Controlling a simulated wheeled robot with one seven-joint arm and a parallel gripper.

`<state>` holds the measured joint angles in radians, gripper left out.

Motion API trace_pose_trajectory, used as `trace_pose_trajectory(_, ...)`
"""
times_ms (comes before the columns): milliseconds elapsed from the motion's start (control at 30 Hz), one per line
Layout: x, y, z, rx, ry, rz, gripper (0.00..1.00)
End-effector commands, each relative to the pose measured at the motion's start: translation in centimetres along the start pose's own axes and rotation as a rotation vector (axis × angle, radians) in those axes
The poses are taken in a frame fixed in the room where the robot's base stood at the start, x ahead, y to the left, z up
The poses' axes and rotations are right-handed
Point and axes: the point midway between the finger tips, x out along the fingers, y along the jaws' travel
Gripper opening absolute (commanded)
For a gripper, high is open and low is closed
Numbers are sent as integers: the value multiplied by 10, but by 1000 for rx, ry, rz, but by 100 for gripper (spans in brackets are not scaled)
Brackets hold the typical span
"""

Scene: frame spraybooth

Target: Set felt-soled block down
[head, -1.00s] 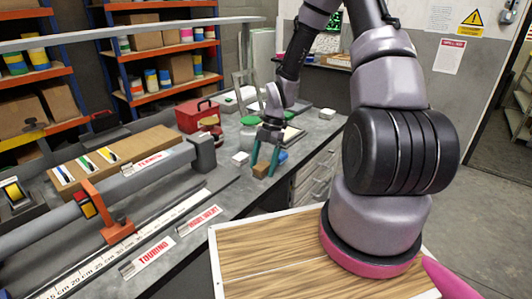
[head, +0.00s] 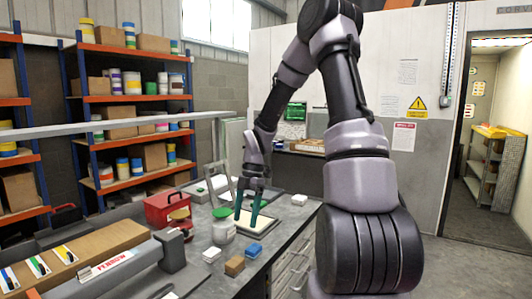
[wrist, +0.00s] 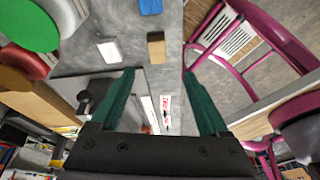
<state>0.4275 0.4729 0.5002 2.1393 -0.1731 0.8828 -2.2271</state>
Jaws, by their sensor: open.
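The tan wooden block (head: 234,266) rests on the grey bench near its right edge in the head view. It also shows in the wrist view (wrist: 156,47), lying beyond my fingertips with a gap between. Its underside is hidden, so I cannot see the felt. My gripper (head: 247,222) has teal fingers pointing down above the bench, clear of the block. In the wrist view the fingers (wrist: 159,72) are spread wide with nothing between them.
A blue block (head: 253,249) and a white block (head: 211,255) sit close to the tan block. A white jar with green lid (head: 222,228), a red toolbox (head: 163,208) and a frosted-looking framed panel (head: 252,220) are farther back. The grey roller rig (head: 120,271) stands at left.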

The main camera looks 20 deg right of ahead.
Motion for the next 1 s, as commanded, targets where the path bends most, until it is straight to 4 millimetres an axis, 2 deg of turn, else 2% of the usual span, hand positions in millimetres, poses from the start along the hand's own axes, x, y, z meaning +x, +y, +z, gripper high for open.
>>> trace_pose_trajectory(33, -19, -4, -5, 95, -46, 23, 78)
trace_pose_trajectory(100, -44, -13, -12, 268, -99, 67, 78)
trace_pose_trajectory(267, -100, -38, -34, 687, -165, 221, 78)
trace_pose_trajectory(500, -171, -87, -76, 1293, -64, 519, 78)
trace_pose_trajectory(700, -212, -134, -111, 1743, 221, 717, 78)
trace_pose_trajectory(833, -225, -159, -126, 1950, 424, 765, 78)
trace_pose_trajectory(1000, -232, -176, -136, 2086, 583, 771, 78)
